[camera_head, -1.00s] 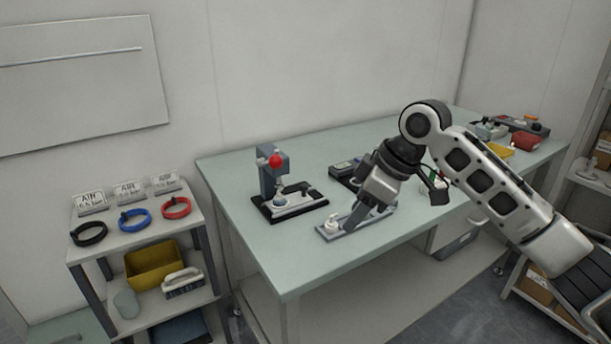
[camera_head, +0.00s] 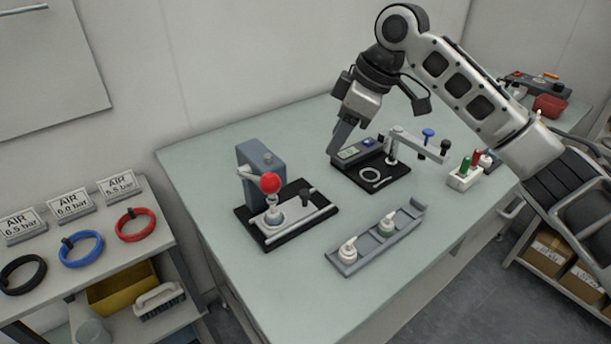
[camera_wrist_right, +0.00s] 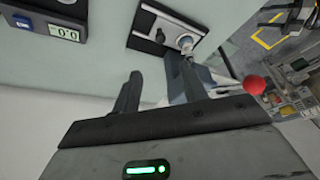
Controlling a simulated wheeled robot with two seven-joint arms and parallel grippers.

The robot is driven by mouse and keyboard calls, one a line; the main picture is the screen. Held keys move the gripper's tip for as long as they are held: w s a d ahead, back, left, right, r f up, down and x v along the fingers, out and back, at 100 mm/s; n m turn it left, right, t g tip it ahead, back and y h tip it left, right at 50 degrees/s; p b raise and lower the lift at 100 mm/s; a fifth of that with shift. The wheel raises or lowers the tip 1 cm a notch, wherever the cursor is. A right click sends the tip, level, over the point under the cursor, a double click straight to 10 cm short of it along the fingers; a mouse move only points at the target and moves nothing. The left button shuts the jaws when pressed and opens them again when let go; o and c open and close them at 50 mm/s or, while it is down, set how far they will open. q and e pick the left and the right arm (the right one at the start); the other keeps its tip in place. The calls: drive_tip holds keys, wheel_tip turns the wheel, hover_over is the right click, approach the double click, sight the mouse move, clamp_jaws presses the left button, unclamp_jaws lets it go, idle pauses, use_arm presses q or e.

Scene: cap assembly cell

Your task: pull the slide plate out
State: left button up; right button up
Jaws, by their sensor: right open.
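The slide plate (camera_head: 298,215) is a light metal strip with a black knob (camera_head: 305,193), lying on the black base of a small press (camera_head: 262,165) with a red ball handle. A white and grey part sits on the plate beneath the handle. In the right wrist view the slide plate (camera_wrist_right: 172,29) and its black knob (camera_wrist_right: 160,36) lie beyond my fingertips. My right gripper (camera_head: 337,150) is open and empty. It is above the table, to the right of the press and beside the digital display unit, apart from the slide plate. My left gripper is out of view.
A grey tray (camera_head: 349,264) with a white cap and a green cap lies in front. The display unit (camera_head: 366,176) stands right of the press, with a lever fixture beside it. A shelf with coloured rings stands left. The table's front left is clear.

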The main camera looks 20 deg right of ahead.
sight(305, 192)
drive_tip(key=x, duration=1.4)
drive_tip(key=shift+s+d+p, duration=0.15)
drive_tip(key=shift+p, duration=0.2)
clamp_jaws()
